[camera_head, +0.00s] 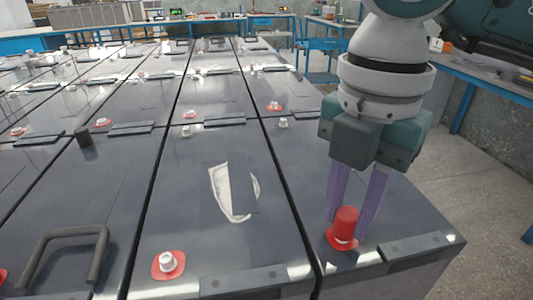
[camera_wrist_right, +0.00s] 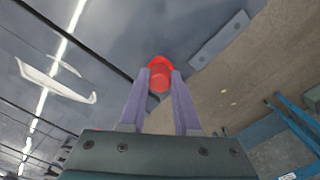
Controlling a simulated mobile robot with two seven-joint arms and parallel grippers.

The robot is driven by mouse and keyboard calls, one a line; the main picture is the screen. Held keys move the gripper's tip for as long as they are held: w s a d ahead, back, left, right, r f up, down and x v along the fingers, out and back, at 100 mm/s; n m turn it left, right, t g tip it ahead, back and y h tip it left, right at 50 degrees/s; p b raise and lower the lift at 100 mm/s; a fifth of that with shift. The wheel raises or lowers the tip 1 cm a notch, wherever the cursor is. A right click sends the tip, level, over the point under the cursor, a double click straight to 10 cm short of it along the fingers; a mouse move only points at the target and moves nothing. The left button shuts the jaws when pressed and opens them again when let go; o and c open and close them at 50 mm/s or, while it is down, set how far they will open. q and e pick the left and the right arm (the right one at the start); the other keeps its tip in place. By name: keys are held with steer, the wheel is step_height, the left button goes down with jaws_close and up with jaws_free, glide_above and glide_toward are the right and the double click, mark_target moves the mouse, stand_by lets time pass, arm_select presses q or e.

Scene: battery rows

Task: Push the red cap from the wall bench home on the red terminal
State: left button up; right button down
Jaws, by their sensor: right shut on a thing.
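My left gripper is not in view.
Rows of dark batteries fill the floor to the left. An uncapped red terminal (camera_head: 168,264) is on the neighbouring battery, with a black handle (camera_head: 62,250) farther left. A blue-framed bench (camera_head: 490,82) runs along the right wall, with open floor before it.

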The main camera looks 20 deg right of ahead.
steer(key=shift+f+b, duration=0.3)
steer(key=shift+f, duration=0.15)
stand_by(0.5)
steer(key=c, duration=0.9)
jaws_free()
steer(key=o, duration=0.8)
steer(key=shift+o, duration=0.2)
steer(key=shift+r, duration=0.1)
steer(key=shift+r+p, duration=3.1)
steer(key=shift+r, duration=0.4)
steer(key=shift+f, duration=0.1)
